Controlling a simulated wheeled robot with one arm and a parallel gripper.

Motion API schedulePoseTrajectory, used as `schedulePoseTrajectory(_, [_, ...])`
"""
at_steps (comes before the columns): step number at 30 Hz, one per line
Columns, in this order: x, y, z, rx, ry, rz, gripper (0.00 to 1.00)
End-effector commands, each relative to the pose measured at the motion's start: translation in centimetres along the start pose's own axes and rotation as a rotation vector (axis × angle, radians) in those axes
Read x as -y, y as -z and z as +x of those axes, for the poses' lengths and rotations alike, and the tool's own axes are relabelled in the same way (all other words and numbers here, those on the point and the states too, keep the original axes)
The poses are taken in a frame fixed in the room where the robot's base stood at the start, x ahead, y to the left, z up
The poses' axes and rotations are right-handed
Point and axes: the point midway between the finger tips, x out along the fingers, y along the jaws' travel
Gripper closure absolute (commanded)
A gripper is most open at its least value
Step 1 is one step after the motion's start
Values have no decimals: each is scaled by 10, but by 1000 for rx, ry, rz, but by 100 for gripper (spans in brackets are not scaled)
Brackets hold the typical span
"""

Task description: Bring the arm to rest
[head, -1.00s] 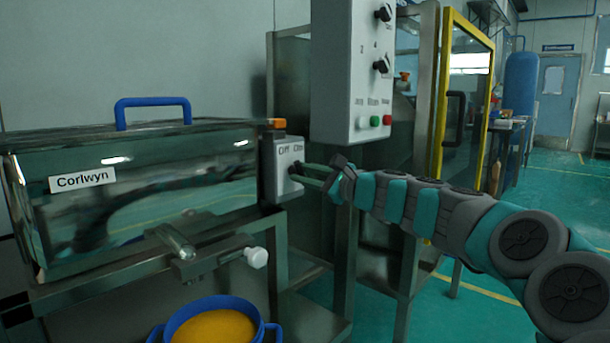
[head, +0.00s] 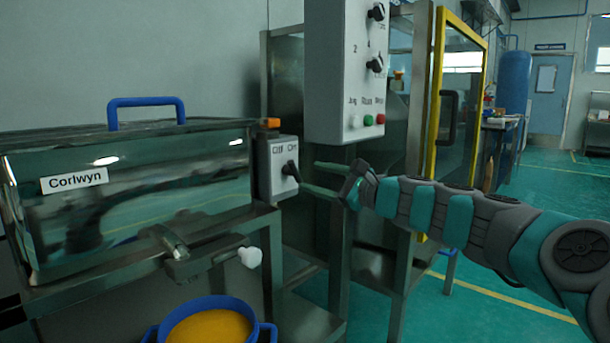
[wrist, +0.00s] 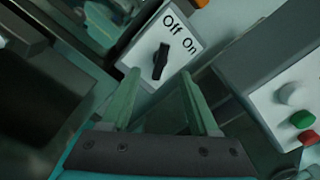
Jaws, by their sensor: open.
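My gripper (head: 322,180) is open and empty, its two green fingers pointing left toward the switch box (head: 275,168) on the sieve's right end. In the head view the fingertips are a short gap to the right of the black Off/On knob (head: 290,171). In the wrist view my gripper (wrist: 160,98) has its fingers spread, and the knob (wrist: 161,61) shows beyond them, apart from both. The box's "Off On" label (wrist: 180,32) is readable there. The knob's pointer looks tilted; I cannot tell which setting it is at.
A grey control panel (head: 338,75) hangs just above my gripper. The sieve box (head: 135,205) labelled Corlwyn stands left, with a blue-rimmed pot (head: 262,333) of yellow material below. A metal frame (head: 338,265) stands below my gripper. Open green floor (head: 480,265) lies to the right.

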Motion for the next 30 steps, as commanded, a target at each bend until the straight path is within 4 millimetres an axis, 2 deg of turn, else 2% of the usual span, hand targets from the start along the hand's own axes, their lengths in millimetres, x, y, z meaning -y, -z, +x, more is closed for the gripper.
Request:
schedulePoseTrajectory(3, [1,1,-14,-2,1,-1,39])
schedulePoseTrajectory(6, [0,1,-19,-1,0,-1,39])
schedulePoseTrajectory(16, [-1,0,-20,-1,-3,-4,39])
schedulePoseTrajectory(19, [-12,-10,-20,2,-35,-45,39])
schedulePoseTrajectory(20, [-19,-15,-21,3,-57,-72,39])
schedulePoseTrajectory(23, [-60,-40,-25,8,-170,-214,39])
schedulePoseTrajectory(27, [-147,-63,-49,3,-418,-499,39])
schedulePoseTrajectory(30, [-210,-59,-82,-7,-619,-687,39])
